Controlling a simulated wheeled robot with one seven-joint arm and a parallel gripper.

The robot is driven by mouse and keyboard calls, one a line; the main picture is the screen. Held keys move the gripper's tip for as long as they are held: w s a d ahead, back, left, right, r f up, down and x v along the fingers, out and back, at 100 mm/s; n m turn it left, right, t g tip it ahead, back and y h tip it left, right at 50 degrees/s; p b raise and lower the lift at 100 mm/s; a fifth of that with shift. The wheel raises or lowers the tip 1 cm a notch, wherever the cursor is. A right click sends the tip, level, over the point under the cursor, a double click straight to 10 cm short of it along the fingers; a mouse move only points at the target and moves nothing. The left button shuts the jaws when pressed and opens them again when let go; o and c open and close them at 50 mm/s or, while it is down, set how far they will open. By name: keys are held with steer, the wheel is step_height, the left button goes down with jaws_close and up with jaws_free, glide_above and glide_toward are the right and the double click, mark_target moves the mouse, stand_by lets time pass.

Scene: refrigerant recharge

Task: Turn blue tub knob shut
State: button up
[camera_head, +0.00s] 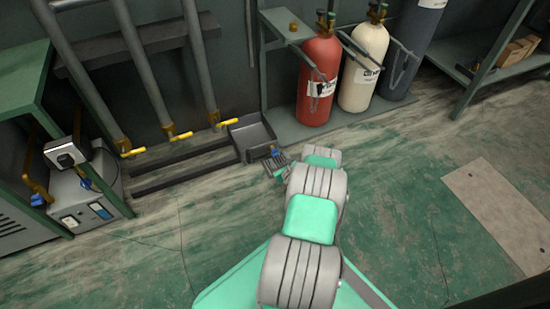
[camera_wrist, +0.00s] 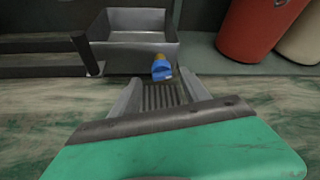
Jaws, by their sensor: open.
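The blue knob (camera_wrist: 161,70), with a brass piece behind it, is at the front right corner of the grey tub (camera_wrist: 116,53) in the wrist view. In the head view the tub (camera_head: 250,138) stands on the floor by the wall, and the small blue knob (camera_head: 275,152) shows at its front right. My gripper (camera_wrist: 160,82) is open, with its fingers pointing at the knob. The knob appears between or just past the fingertips; I cannot tell if they touch it. In the head view my gripper (camera_head: 275,163) is partly hidden by my arm.
Red (camera_head: 318,80) and cream (camera_head: 362,65) cylinders stand on a rack right of the tub. Pipes with yellow handles (camera_head: 181,136) are to the left. A grey machine (camera_head: 82,200) with blue knobs stands further left.

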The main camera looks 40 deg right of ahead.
mark_target(275, 153)
steer(key=shift+w+d+f, duration=0.2)
steer(key=shift+f, duration=0.2)
steer(key=b+x, duration=0.4)
steer(key=x, duration=0.3)
steer(key=shift+r, duration=0.1)
steer(key=shift+r, duration=0.1)
steer(key=shift+c, duration=0.5)
jaws_close()
